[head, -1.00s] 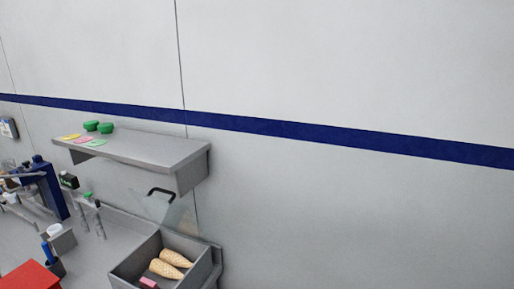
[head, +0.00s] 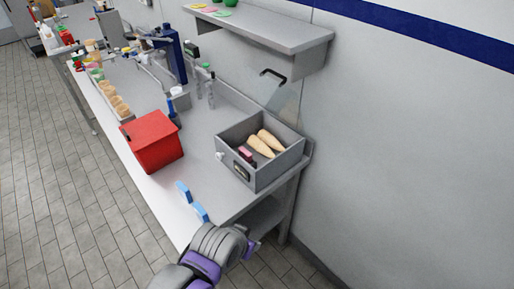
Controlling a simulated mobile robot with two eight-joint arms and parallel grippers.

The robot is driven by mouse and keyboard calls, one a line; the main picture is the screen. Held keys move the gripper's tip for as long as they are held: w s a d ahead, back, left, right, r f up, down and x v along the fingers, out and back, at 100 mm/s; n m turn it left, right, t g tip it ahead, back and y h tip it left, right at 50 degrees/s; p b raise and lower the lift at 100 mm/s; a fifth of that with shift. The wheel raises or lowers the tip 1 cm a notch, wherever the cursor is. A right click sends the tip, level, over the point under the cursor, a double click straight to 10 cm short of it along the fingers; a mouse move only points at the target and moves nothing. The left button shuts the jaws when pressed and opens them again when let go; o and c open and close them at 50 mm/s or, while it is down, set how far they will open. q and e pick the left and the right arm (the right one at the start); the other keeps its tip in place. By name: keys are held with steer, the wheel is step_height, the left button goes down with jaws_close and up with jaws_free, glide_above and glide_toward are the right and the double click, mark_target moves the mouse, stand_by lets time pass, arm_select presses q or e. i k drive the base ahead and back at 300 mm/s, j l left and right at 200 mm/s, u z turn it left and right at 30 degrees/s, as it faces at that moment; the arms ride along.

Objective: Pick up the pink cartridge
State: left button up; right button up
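A small pink block (head: 246,154), which looks like the pink cartridge, lies inside the grey open box (head: 262,184) at the right end of the table. It is beside two tan cones (head: 262,143), and the box's front wall partly hides it.
A red box (head: 153,142) stands left of the grey box. A clear raised lid (head: 284,103) with a black handle is behind the grey box, below a wall shelf (head: 275,32).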

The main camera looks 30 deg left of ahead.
mark_target(246, 155)
steer(key=k+j, duration=0.15)
steer(key=k, duration=0.2)
steer(key=k+j, duration=0.3)
steer(key=j, duration=0.15)
steer(key=k+j, duration=0.3)
steer(key=j, duration=0.15)
steer(key=j+z, duration=0.1)
steer(key=j, duration=1)
steer(key=i+j, duration=0.1)
steer(key=j, duration=0.65)
steer(key=i+j, duration=0.15)
steer(key=j, duration=0.2)
steer(key=i+j, duration=0.95)
steer(key=i+j+z, duration=0.05)
